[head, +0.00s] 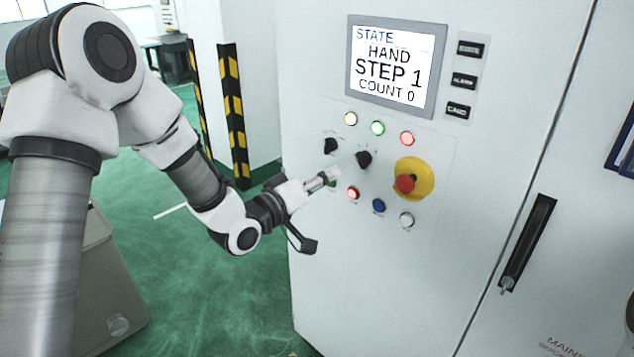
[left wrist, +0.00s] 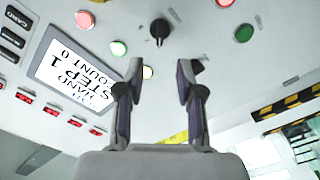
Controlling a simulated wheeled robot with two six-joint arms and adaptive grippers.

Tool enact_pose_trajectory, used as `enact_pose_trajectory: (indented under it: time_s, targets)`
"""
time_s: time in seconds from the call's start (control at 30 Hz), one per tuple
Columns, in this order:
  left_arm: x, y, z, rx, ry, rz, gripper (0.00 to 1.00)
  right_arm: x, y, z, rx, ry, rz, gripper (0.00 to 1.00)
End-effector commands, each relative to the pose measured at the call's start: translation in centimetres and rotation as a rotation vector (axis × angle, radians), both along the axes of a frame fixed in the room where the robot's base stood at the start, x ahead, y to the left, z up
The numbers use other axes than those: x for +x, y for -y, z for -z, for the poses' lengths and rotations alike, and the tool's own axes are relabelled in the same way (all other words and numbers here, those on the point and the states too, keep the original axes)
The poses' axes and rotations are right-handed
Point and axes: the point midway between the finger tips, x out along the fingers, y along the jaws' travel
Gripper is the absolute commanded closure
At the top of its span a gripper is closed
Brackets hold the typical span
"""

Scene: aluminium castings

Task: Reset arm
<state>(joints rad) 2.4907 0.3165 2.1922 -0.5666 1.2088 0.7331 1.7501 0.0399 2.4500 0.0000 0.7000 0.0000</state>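My left gripper (head: 318,212) is open and empty in front of the lower left of a machine's control panel. In the left wrist view its two fingers (left wrist: 160,72) stand apart with a clear gap. One finger overlaps a green button in the head view; I cannot tell whether it touches. The green button (left wrist: 244,33) shows clear of the fingers in the left wrist view. A black selector knob (head: 364,159) and another knob (head: 331,145) sit above the gripper. The panel screen (head: 394,66) reads "STATE HAND STEP 1 COUNT 0". My right gripper is not in view.
Yellow, green and red lamps sit under the screen. A red emergency stop (head: 404,184) on a yellow base, a lit red button (head: 353,193), a blue button (head: 378,205) and a white button (head: 406,220) are nearby. A black door handle (head: 527,243) is at right. Green floor lies left.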

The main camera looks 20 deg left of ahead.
Motion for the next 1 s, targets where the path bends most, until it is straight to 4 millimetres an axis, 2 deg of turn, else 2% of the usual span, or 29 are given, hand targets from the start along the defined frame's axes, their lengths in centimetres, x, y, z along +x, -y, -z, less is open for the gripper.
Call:
enact_pose_trajectory:
  time_s: [0.1, 0.2, 0.67, 0.77, 0.83, 0.87, 0.93, 1.0]
  targets:
    - [-1.7, -0.7, 0.0, -0.003, -0.001, -0.003, 0.64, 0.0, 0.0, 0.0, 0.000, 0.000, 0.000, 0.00]
    - [-2.3, -0.9, 0.0, -0.001, 0.000, -0.001, 0.64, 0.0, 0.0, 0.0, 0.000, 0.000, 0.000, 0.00]
    - [-2.3, -0.9, 0.4, 0.000, -0.007, -0.001, 0.64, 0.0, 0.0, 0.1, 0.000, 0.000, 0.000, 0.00]
    - [-2.5, -0.6, 3.5, 0.008, -0.057, 0.005, 0.64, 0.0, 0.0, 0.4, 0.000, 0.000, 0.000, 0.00]
    - [-3.0, 0.2, 7.7, 0.026, -0.131, 0.021, 0.64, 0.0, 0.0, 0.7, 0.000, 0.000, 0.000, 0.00]
    - [-3.5, 0.6, 10.0, 0.036, -0.173, 0.031, 0.64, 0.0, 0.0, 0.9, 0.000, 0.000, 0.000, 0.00]
    - [-5.2, 1.6, 15.9, 0.058, -0.289, 0.044, 0.64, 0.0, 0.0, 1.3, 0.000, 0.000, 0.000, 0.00]
    - [-7.7, 2.3, 21.9, 0.092, -0.427, 0.047, 0.64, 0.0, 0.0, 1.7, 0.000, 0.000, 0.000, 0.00]
